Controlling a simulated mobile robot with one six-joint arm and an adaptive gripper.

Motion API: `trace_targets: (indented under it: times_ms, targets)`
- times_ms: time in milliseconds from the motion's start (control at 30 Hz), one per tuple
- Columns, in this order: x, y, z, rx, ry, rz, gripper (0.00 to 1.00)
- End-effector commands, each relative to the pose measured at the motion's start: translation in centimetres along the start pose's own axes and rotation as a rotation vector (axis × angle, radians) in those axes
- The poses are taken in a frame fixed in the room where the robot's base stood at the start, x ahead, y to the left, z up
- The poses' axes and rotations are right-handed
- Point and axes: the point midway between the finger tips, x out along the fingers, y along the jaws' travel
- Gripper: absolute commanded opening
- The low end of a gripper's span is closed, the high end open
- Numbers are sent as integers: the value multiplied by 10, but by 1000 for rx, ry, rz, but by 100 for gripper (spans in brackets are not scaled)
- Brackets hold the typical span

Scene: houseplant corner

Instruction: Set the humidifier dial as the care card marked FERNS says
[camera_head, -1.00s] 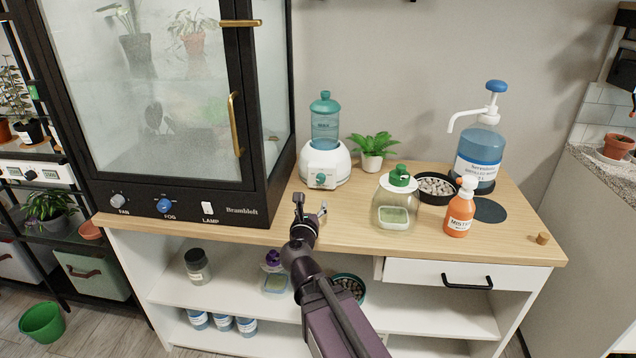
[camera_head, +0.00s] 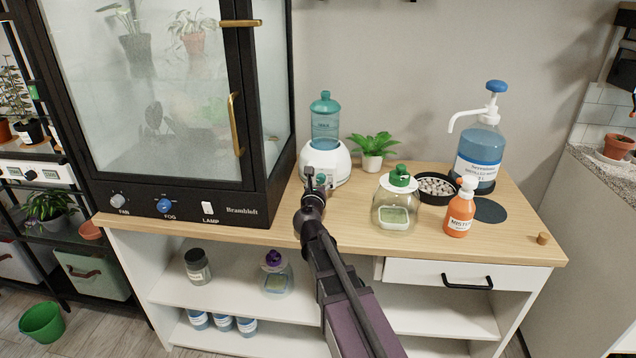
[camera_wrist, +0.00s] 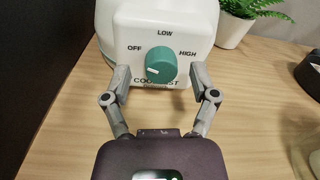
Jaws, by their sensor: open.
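The humidifier (camera_head: 325,155) has a white base and a teal tank and stands on the wooden counter beside the glass cabinet. In the wrist view its green dial (camera_wrist: 161,65) sits on the white front face, with OFF at left, LOW at top and HIGH at right. The dial's pale mark points left, slightly downward, nearest OFF. My gripper (camera_head: 315,184) is in front of the humidifier. In the wrist view its open fingers (camera_wrist: 158,88) stand either side of the dial, apart from it. I see no card marked FERNS.
The cabinet (camera_head: 150,100) with FAN, FOG and LAMP controls stands left of the humidifier. A small plant (camera_head: 373,148), a green-capped jar (camera_head: 395,203), a pebble dish (camera_head: 436,187) and an orange bottle (camera_head: 461,208) stand to the right. The counter's front strip is mostly clear.

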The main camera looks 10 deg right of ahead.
Motion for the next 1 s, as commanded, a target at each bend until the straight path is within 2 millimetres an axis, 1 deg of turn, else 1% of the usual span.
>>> trace_targets:
  times_ms: [100, 400, 467, 500, 567, 600, 667, 733, 767, 1000]
  targets:
    - [5, 0, 0, 0, 0, 0, 76]
    - [5, 0, 0, 0, 0, 0, 76]
    - [5, 0, 0, 0, 0, 0, 58]
    - [5, 0, 0, 0, 0, 0, 46]
    - [5, 0, 0, 0, 0, 0, 28]
    - [5, 0, 0, 0, 0, 0, 16]
    - [5, 0, 0, 0, 0, 0, 0]
    - [5, 0, 0, 0, 0, 0, 0]
    - [3, 7, 1, 0, -1, 2, 0]
    - [4, 4, 1, 19, 0, 6, 0]
